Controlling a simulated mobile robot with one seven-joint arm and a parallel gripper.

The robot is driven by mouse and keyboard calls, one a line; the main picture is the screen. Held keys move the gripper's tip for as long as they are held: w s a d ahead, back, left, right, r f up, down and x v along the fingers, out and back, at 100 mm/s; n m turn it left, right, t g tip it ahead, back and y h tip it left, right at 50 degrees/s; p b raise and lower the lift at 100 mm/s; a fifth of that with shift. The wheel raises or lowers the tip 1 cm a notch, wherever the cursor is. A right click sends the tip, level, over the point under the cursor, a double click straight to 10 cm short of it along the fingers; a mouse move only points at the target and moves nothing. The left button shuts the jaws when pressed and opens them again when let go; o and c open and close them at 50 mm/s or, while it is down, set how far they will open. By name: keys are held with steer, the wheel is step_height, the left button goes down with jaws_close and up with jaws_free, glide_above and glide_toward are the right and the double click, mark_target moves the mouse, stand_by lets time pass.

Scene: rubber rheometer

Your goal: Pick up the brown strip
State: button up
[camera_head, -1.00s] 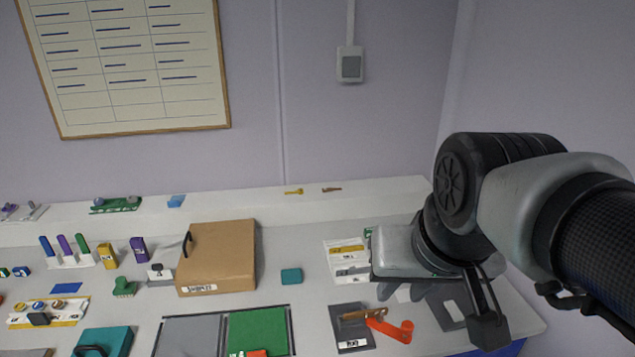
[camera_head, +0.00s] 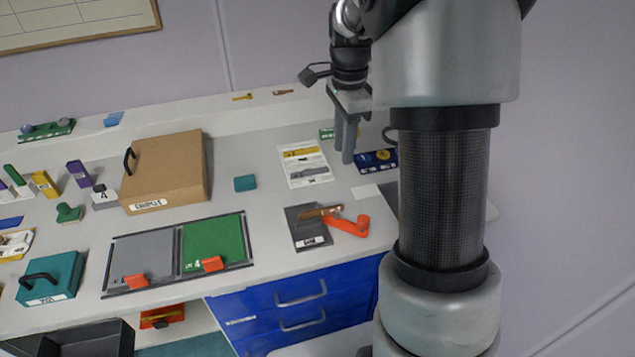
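A brown strip (camera_head: 318,212) lies on a dark grey labelled plate (camera_head: 306,236) near the bench's front edge. Its right end meets an orange-red lever-like piece (camera_head: 350,226). A smaller brown piece (camera_head: 283,92) lies on the raised back ledge; I cannot tell which brown piece the task means. My gripper (camera_head: 346,158) points down over the back right of the bench, behind and to the right of the strip. Its grey fingers overlap from this side, so their opening is unclear. I see nothing held between them.
A white card (camera_head: 305,178) with yellow and grey shapes lies behind the dark plate. A blue panel (camera_head: 384,165) is right of my gripper. A cardboard box (camera_head: 170,178), a teal block (camera_head: 245,183) and a grey-and-green tray (camera_head: 213,242) lie left. Blue drawers (camera_head: 310,300) are below.

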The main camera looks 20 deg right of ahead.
glide_above(342, 205)
step_height(342, 205, down, 12)
steer(key=shift+d+f+b, duration=0.1)
steer(key=shift+f+b, duration=0.3)
steer(key=shift+f, duration=2.25)
jaws_close()
